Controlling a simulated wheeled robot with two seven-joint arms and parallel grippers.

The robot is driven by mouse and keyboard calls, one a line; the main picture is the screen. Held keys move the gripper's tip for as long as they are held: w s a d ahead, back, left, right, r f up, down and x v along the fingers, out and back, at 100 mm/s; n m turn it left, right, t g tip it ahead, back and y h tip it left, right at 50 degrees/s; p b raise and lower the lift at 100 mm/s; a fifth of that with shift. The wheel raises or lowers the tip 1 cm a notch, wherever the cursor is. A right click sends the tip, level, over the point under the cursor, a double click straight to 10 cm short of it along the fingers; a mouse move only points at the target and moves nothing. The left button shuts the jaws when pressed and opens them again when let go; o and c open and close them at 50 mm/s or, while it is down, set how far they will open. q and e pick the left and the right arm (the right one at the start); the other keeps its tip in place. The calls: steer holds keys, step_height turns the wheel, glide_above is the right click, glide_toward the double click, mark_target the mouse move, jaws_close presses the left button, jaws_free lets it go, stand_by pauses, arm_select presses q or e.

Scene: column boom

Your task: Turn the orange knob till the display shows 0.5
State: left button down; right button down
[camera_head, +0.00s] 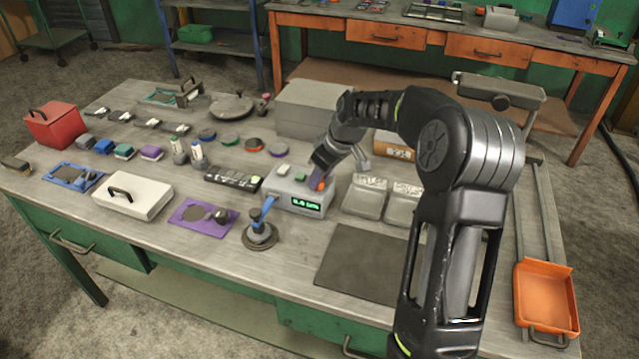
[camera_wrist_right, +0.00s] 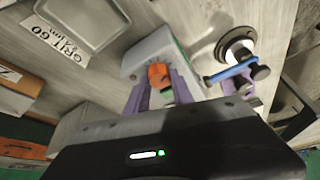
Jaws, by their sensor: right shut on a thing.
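The orange knob (camera_head: 319,184) sits on top of a grey box with a green-lit display (camera_head: 306,203) on its front. The display digits are too small to read surely; they look like 0.0 with a unit after them. My right gripper (camera_head: 318,176) reaches down onto the knob from above. In the right wrist view its purple fingers (camera_wrist_right: 160,90) are shut on the orange knob (camera_wrist_right: 158,75), one on each side. A green button (camera_head: 284,169) is on the box beside the knob. My left gripper is not in view.
A blue-handled stand (camera_head: 262,230) is close in front of the box. A black strip with buttons (camera_head: 234,179) lies to its left, and grey labelled bins (camera_head: 366,196) to its right. A dark mat (camera_head: 362,262) leaves free room at the front. An orange tray (camera_head: 545,297) is at the right.

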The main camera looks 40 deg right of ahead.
steer(key=shift+d+f+n+y+b, duration=0.15)
steer(key=shift+n+b, duration=0.1)
steer(key=shift+n, duration=0.2)
steer(key=shift+f+n+y+b, duration=0.15)
steer(key=shift+n+b, duration=0.1)
steer(key=shift+n, duration=0.2)
steer(key=shift+r+n+g+y, duration=0.2)
steer(key=shift+n+g+y, duration=0.15)
steer(key=shift+n, duration=0.55)
steer(key=shift+w+r+n+g+y+b, duration=0.1)
steer(key=shift+n+g+y+b, duration=0.3)
steer(key=shift+n, duration=1.3)
steer(key=c, duration=1.1)
jaws_free()
steer(key=shift+r, duration=0.1)
steer(key=v, duration=0.7)
steer(key=shift+d+r+b, duration=0.15)
steer(key=shift+r+b, duration=0.1)
steer(key=shift+b, duration=0.1)
